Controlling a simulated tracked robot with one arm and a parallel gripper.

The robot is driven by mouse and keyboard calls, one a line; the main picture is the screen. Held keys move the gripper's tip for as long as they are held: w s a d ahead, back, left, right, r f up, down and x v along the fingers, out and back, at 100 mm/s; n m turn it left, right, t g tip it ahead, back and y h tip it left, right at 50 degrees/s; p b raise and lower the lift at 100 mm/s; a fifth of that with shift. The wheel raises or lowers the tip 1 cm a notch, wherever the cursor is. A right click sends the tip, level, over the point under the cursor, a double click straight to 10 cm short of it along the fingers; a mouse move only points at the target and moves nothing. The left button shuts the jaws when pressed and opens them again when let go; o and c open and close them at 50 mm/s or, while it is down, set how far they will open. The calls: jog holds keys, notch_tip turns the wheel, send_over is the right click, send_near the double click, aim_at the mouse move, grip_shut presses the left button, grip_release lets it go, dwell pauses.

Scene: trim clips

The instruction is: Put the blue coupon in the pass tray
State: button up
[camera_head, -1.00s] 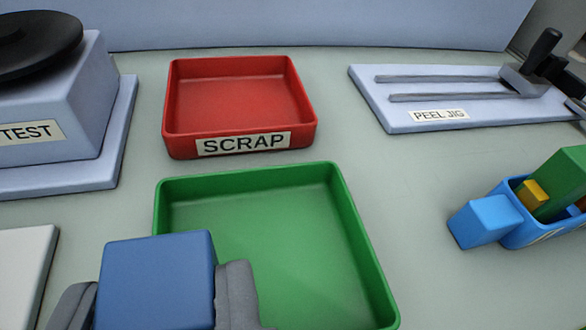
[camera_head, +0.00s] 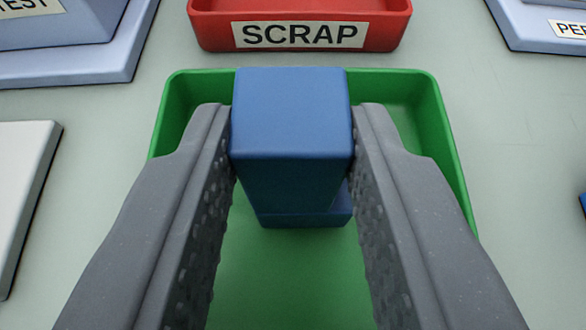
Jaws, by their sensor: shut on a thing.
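The blue coupon (camera_head: 292,115) is a blue block with a wider foot at its lower end. My gripper (camera_head: 292,135) is shut on it, one grey finger touching each side near its top. The coupon is upright, over the green tray (camera_head: 420,100). I cannot tell whether its foot touches the tray floor. The green tray's label is not in view, and its near part is hidden behind my fingers or out of the frame.
The red tray (camera_head: 205,25) labelled SCRAP stands just behind the green one and looks empty where it shows. The TEST stand (camera_head: 85,65) is at the back left, a white plate (camera_head: 25,180) at the left, and the peel jig (camera_head: 540,30) at the back right.

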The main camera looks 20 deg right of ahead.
jog(key=o, duration=1)
jog(key=shift+c, duration=0.2)
jog(key=shift+s+a+r, duration=0.1)
jog(key=shift+s+r, duration=0.15)
jog(key=shift+s, duration=0.1)
jog(key=p+v, duration=0.1)
jog(key=v, duration=1)
jog(key=shift+s, duration=0.1)
jog(key=shift+a+r, duration=0.1)
